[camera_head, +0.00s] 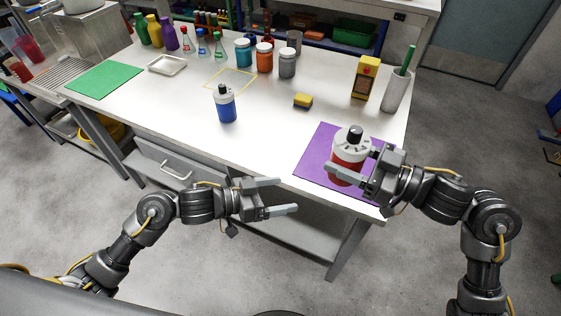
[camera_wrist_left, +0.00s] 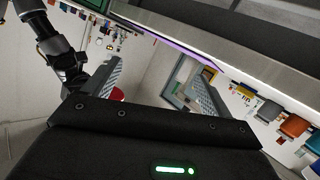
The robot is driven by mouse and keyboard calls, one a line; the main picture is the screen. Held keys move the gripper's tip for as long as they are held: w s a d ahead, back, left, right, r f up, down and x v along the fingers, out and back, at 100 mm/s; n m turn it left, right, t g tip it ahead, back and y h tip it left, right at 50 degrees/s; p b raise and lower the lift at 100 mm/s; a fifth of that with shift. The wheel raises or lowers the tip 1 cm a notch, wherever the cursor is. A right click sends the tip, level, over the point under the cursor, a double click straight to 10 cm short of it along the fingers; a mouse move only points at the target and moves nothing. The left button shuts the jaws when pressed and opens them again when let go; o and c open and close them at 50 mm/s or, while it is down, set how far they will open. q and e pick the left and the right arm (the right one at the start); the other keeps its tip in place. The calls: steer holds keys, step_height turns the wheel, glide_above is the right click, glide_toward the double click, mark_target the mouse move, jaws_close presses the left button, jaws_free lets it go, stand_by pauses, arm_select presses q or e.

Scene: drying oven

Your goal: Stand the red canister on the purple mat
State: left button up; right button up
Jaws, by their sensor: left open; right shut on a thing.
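The red canister (camera_head: 347,158) has a white top and a black cap, and it is upright over the purple mat (camera_head: 314,160) at the table's front right. My right gripper (camera_head: 357,170) is shut on the red canister from the right, with a finger across its front. I cannot tell whether the canister's base touches the mat, as the gripper hides it. My left gripper (camera_head: 281,196) is open and empty in front of the table's front edge. Its two fingers also show in the left wrist view (camera_wrist_left: 150,85), with nothing between them.
A blue canister (camera_head: 226,106) stands mid-table. A yellow sponge (camera_head: 303,101), a yellow box (camera_head: 364,78) and a grey holder (camera_head: 396,93) are behind the mat. Several bottles and jars line the back. A green mat (camera_head: 104,79) and a tray (camera_head: 167,64) are at left.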

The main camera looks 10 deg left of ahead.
arm_select(q)
step_height(320, 180, up, 10)
steer(key=s+m+h, duration=0.1)
steer(key=m+h, duration=0.2)
glide_toward(334, 153)
steer(key=x, duration=1.1)
steer(key=shift+w+d, duration=0.1)
steer(key=shift+d, duration=0.25)
steer(key=shift+c, duration=0.2)
steer(key=c, duration=0.9)
steer(key=shift+c, duration=1.3)
arm_select(e)
steer(key=o, duration=1.1)
